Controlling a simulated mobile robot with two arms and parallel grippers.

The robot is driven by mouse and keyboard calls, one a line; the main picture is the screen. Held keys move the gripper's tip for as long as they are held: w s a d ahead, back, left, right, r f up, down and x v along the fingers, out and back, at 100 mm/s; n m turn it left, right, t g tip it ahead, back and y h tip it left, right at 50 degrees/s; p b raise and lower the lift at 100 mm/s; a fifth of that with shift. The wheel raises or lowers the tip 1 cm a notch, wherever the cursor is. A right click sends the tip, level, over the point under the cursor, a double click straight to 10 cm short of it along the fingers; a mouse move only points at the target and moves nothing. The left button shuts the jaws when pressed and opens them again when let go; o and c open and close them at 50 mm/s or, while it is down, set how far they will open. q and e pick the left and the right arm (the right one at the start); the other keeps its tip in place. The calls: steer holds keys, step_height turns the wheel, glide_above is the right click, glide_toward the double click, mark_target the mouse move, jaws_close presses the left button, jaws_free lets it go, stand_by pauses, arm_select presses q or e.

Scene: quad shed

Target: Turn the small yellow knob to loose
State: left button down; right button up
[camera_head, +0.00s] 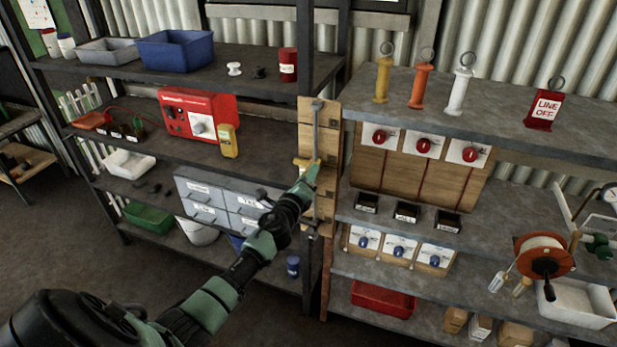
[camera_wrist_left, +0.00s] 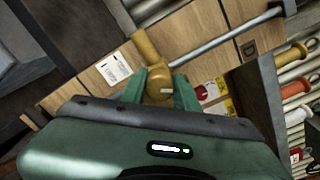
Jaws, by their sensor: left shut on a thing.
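The small yellow knob (camera_wrist_left: 160,85) sits on a wooden board between the two shelf units, beside a long grey metal rod (camera_wrist_left: 225,38). In the left wrist view it has a round body with a white mark and a stub reaching up and to the left. In the head view the knob (camera_head: 302,163) shows just left of my fingertips. My left gripper (camera_head: 309,178) is shut on the knob; its green fingers (camera_wrist_left: 160,90) stand on either side of it. My right gripper is in neither view.
The wooden board (camera_head: 318,120) is fixed by the dark shelf post. To the right, a panel with red knobs (camera_head: 423,146) stands on the shelf. To the left are a red box (camera_head: 198,115), a yellow meter (camera_head: 229,141) and grey drawers (camera_head: 205,198).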

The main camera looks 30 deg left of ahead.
arm_select(q)
steer(key=n+b, duration=0.1)
steer(key=n, duration=0.4)
steer(key=shift+n, duration=0.4)
stand_by(0.4)
steer(key=c, duration=1.1)
jaws_free()
steer(key=shift+o, duration=0.2)
steer(key=v, duration=0.7)
steer(key=shift+s+b, duration=0.4)
steer(key=shift+b, duration=0.05)
